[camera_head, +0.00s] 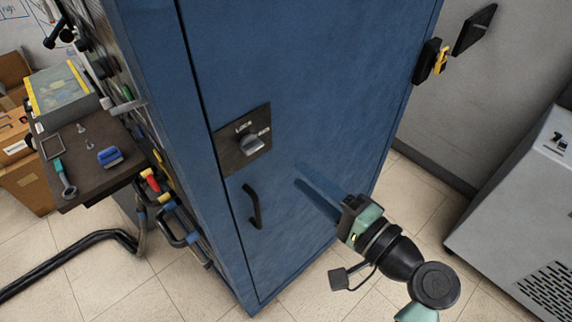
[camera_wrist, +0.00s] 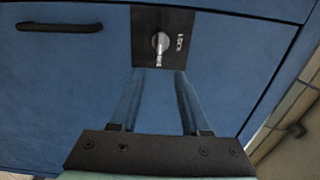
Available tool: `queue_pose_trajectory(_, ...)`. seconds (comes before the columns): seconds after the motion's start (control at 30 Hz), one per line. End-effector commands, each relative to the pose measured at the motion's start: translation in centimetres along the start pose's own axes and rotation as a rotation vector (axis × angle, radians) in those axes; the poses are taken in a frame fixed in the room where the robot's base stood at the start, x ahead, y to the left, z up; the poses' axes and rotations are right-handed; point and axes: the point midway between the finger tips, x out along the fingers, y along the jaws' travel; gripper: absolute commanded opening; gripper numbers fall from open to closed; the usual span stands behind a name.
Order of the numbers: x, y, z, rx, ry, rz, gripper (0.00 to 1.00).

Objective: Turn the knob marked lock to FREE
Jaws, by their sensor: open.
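The silver knob (camera_head: 253,144) sits on a dark square plate (camera_head: 231,156) on the blue cabinet door. White lettering reading LOCK stands above it, and a smaller pale mark, too small to read, is to its right. In the wrist view the knob (camera_wrist: 160,43) is just beyond the fingertips, centred between them. Its pale ridge seems to run downward in that view, toward the smaller mark. My gripper (camera_head: 299,176) is open and empty, with its fingers pointing at the door, right of and below the knob. Its two fingers (camera_wrist: 158,76) are apart and do not touch the knob.
A black door handle (camera_head: 252,206) is below the plate. A brown side shelf (camera_head: 84,182) with tools and a case stands left of the cabinet (camera_head: 300,70). A grey machine (camera_head: 520,200) stands at the right. Tiled floor is open between the cabinet and that machine.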

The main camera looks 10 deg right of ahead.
Motion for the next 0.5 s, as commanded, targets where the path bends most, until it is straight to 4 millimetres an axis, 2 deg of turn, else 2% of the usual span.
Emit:
queue_pose_trajectory(0.1, -1.6, 0.1, 0.0, 0.001, 0.001, 0.001, 0.46)
queue_pose_trajectory(0.2, -2.2, 0.1, 0.0, 0.001, 0.001, 0.001, 0.46)
queue_pose_trajectory(0.5, -2.4, 0.0, 0.0, 0.002, -0.001, 0.000, 0.46)
